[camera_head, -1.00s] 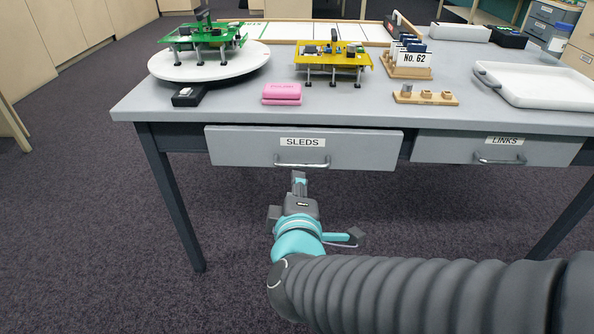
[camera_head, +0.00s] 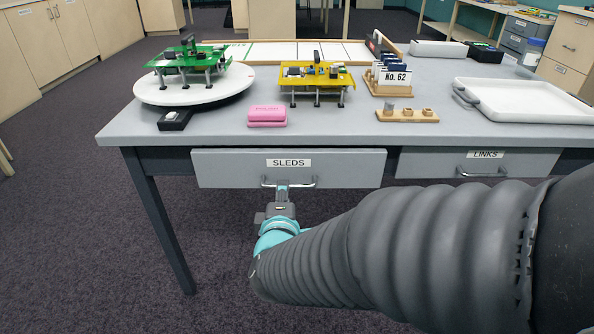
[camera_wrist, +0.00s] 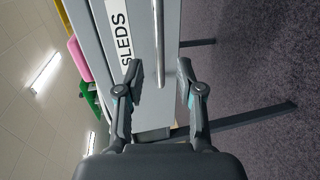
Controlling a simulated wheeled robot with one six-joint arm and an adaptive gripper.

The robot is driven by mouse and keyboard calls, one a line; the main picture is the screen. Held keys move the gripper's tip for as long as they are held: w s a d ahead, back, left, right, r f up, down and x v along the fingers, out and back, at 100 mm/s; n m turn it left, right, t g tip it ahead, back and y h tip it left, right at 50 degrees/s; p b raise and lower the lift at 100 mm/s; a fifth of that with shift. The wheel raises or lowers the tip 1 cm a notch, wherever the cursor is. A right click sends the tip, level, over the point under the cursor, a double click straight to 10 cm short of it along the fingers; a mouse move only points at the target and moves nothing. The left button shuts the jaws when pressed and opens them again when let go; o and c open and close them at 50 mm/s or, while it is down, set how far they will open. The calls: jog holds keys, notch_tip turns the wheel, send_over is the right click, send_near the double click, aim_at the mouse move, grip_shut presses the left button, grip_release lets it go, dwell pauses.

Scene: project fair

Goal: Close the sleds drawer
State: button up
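The SLEDS drawer (camera_head: 230,170) is under the left part of the grey table, its front standing slightly forward of the table frame. Its label (camera_head: 288,163) and metal bar handle (camera_head: 308,183) face me. In the wrist view the drawer front (camera_wrist: 100,30) stands on its side, with the handle (camera_wrist: 158,45) running up the picture. My gripper (camera_head: 281,187) is at the handle. In the wrist view my gripper (camera_wrist: 158,70) is open, with one finger on each side of the handle bar's line. I cannot tell whether a finger touches it.
The LINKS drawer (camera_head: 430,164) is to the right. On the table (camera_head: 340,125) are a white turntable (camera_head: 150,93) with a green board model, a yellow board model (camera_head: 318,76), a pink block (camera_head: 267,117), a wooden peg holder (camera_head: 408,116) and a white tray (camera_head: 530,105). Table legs (camera_head: 160,225) flank the space below.

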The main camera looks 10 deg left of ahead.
aim_at(305, 166)
jog(key=shift+x, duration=2.4)
grip_shut()
